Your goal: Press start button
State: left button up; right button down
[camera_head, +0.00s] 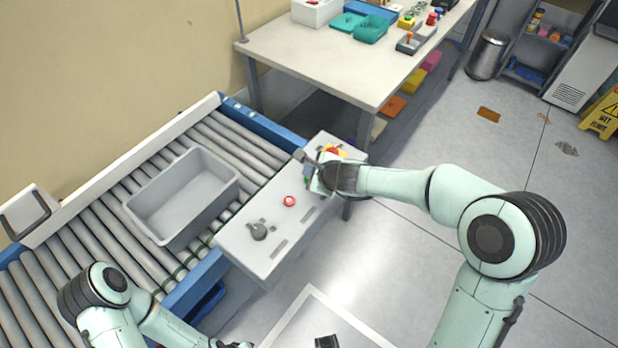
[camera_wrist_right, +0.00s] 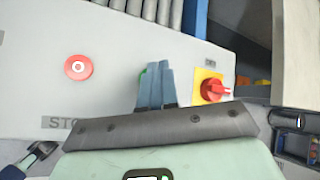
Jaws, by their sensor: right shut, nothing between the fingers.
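The grey control panel (camera_head: 262,232) stands beside the conveyor. A green button (camera_wrist_right: 142,78) is mostly hidden behind my right gripper's fingers in the right wrist view; a bit of green also shows beside the gripper in the head view. My right gripper (camera_head: 307,172) is over the far part of the panel, and its shut, empty fingers (camera_wrist_right: 156,68) point down at the green button. I cannot tell whether they touch it. A red button (camera_wrist_right: 78,68) sits left of the fingers, above a partly covered "STO…" label (camera_wrist_right: 62,122).
A red rotary switch on a yellow plate (camera_wrist_right: 210,88) is right of the fingers. A grey knob (camera_head: 258,231) is on the panel's near end. An empty grey bin (camera_head: 222,200) sits on the roller conveyor (camera_head: 92,232). A white worktable (camera_head: 350,70) stands behind.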

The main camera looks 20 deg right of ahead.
pick_arm(q)
jog(key=shift+f, duration=0.1)
pick_arm(e)
jog(key=shift+f, duration=0.1)
dwell(0.6)
pick_arm(q)
jog(key=shift+s+f+b, duration=0.15)
jog(key=shift+f+b, duration=0.15)
jog(key=shift+b, duration=0.05)
pick_arm(e)
jog(key=shift+f, duration=0.35)
pick_arm(q)
jog(key=shift+s+f+b, duration=0.15)
jog(key=shift+f+b, duration=0.15)
jog(key=shift+f, duration=0.05)
pick_arm(e)
jog(key=shift+f, duration=0.4)
pick_arm(q)
jog(key=shift+r, duration=0.2)
pick_arm(e)
jog(key=shift+r, duration=0.15)
pick_arm(q)
jog(key=shift+w+r+p, duration=0.35)
jog(key=shift+r+p, duration=0.3)
jog(key=shift+p, duration=0.1)
pick_arm(e)
jog(key=shift+r, duration=0.65)
jog(key=shift+r, duration=0.1)
